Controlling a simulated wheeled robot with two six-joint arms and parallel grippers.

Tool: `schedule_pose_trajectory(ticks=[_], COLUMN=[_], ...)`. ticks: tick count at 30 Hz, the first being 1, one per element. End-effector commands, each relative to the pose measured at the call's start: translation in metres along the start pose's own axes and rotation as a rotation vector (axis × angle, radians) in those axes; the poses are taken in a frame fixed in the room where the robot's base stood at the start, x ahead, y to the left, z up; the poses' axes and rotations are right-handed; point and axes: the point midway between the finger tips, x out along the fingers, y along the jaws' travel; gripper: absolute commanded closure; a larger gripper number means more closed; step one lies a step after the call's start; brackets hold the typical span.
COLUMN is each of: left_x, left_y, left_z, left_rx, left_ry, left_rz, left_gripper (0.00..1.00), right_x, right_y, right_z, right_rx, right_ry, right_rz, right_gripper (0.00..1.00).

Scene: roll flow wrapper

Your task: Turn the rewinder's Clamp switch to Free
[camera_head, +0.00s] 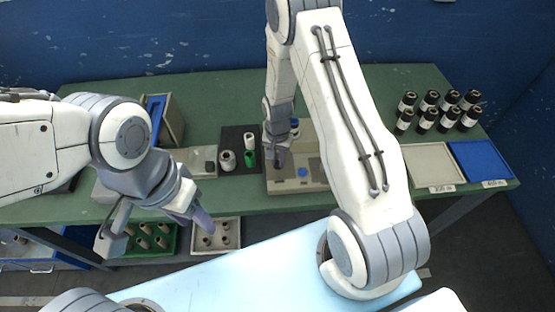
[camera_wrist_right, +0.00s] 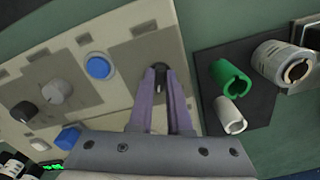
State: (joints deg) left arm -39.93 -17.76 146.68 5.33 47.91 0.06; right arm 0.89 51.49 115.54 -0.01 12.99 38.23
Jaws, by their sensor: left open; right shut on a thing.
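The rewinder (camera_head: 312,184) is a beige box at the front edge of the green table, with a blue button on its top panel. In the right wrist view its panel (camera_wrist_right: 110,30) shows a small dark switch (camera_wrist_right: 157,72), a blue button (camera_wrist_right: 98,67), a grey knob (camera_wrist_right: 56,90) and a black knob (camera_wrist_right: 25,111). My right gripper (camera_head: 277,160) reaches down to the panel, its purple fingers (camera_wrist_right: 160,75) shut on the small dark switch. The fingers partly hide it, and I cannot read its label or setting. My left gripper (camera_head: 202,218) is open and empty, in front of the table edge.
A dark mat (camera_head: 233,137) with white and green rolls lies left of the rewinder. Several black bottles stand at the back right, behind a beige tray (camera_head: 432,163) and a blue tray (camera_head: 480,160). Lower bins with rolls sit below the table edge.

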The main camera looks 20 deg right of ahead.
Motion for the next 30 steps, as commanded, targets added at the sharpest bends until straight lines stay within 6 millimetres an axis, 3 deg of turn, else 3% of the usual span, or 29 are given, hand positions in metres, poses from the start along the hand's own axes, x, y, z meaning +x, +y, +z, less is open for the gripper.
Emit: schedule_pose_trajectory(ticks=[21,30], left_x=[0.015,0.018], left_y=[-0.001,-0.001], left_z=[0.001,0.001], left_rx=[0.001,0.001], left_ry=[0.0,0.0], left_rz=[0.0,0.0], left_gripper=[0.5,0.5], right_x=[0.0,-0.001], right_y=[0.002,0.003], right_z=[-0.001,-0.002], right_rx=[-0.639,-0.837], right_ry=[0.001,0.001], right_rz=[-0.001,0.0], right_gripper=[1.0,1.0])
